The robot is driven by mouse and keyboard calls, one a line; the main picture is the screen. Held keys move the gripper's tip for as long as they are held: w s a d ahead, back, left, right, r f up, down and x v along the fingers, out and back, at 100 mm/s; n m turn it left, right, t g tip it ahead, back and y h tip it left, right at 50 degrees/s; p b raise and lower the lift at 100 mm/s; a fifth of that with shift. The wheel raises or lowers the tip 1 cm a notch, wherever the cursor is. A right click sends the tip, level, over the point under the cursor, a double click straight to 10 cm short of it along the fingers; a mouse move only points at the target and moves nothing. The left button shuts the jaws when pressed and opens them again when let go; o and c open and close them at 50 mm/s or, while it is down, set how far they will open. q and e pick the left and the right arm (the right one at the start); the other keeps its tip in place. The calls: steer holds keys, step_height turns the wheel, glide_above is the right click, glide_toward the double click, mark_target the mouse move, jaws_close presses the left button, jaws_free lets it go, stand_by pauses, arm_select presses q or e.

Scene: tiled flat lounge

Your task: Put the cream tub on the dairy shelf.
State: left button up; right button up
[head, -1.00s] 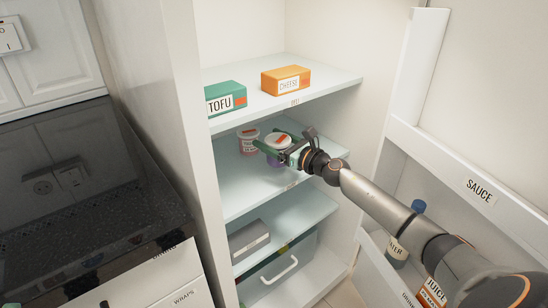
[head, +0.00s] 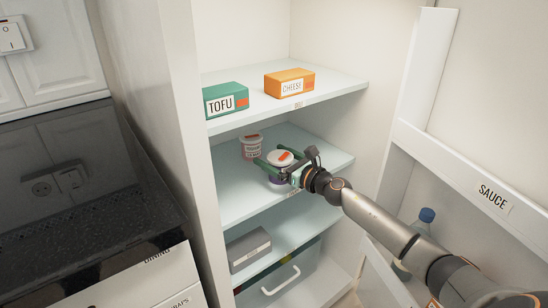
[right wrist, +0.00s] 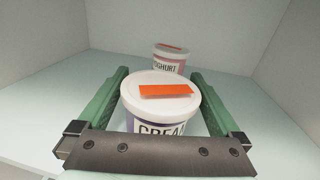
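The cream tub (head: 281,157), white-lidded with an orange mark and a purple lower body, is upright at the middle shelf (head: 240,199) of the open cupboard. In the right wrist view the cream tub (right wrist: 160,103) stands between the green fingers of my right gripper (right wrist: 160,88), with narrow gaps at its sides. My right gripper (head: 272,155) looks open around it in the head view. The tub's base is partly hidden by the gripper. The shelf's front label is too covered to read. My left gripper is not in view.
A yoghurt tub (head: 251,147) stands close behind the cream tub. The shelf above holds a tofu box (head: 226,99) and a cheese box (head: 289,82). A grey box (head: 248,249) and a handled bin (head: 280,284) are below. The door rack (head: 470,180) flanks my arm.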

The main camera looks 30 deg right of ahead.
steer(key=shift+r, duration=0.2)
steer(key=v, duration=1.2)
steer(key=shift+p, duration=0.35)
stand_by(0.8)
